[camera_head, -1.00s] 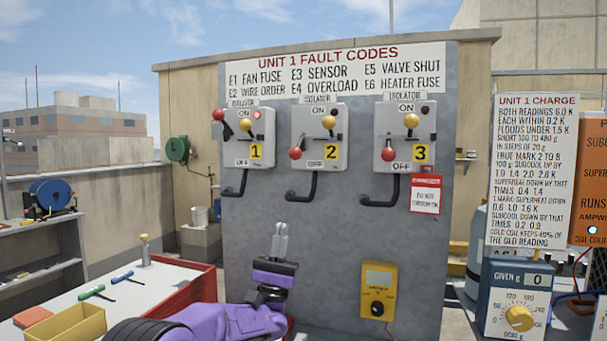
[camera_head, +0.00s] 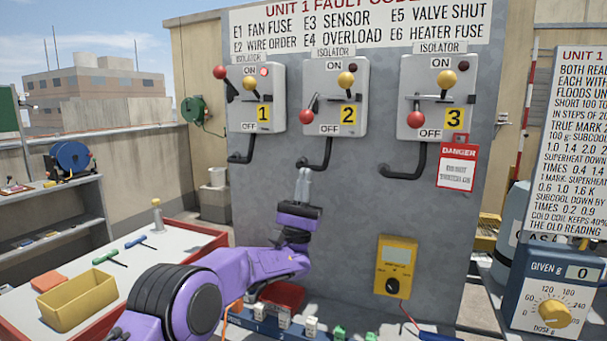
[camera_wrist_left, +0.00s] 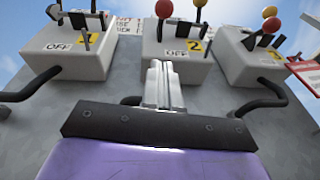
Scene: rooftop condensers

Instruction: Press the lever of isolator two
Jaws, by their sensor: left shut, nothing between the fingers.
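Isolator two (camera_head: 322,78) is a grey box on the panel, between isolators one and three. Its red-knobbed lever (camera_head: 307,116) hangs down at the box's left, near the OFF label. A yellow knob (camera_head: 346,79) stands near its top, beside a dark lamp. It also shows in the left wrist view (camera_wrist_left: 180,55), with the red knob (camera_wrist_left: 164,9) at the top. My left gripper (camera_head: 304,172) is shut and empty, pointing up below isolator two, close to its bent black conduit. In the left wrist view the fingertips (camera_wrist_left: 160,66) appear just under the box. My right gripper is out of view.
Isolator one (camera_head: 257,100), its red lever up and lamp lit, stands left; isolator three (camera_head: 433,98) stands right, with a danger tag (camera_head: 457,165) below. A yellow meter (camera_head: 396,264) is on the panel's lower right. A yellow bin (camera_head: 78,300) sits on the left bench.

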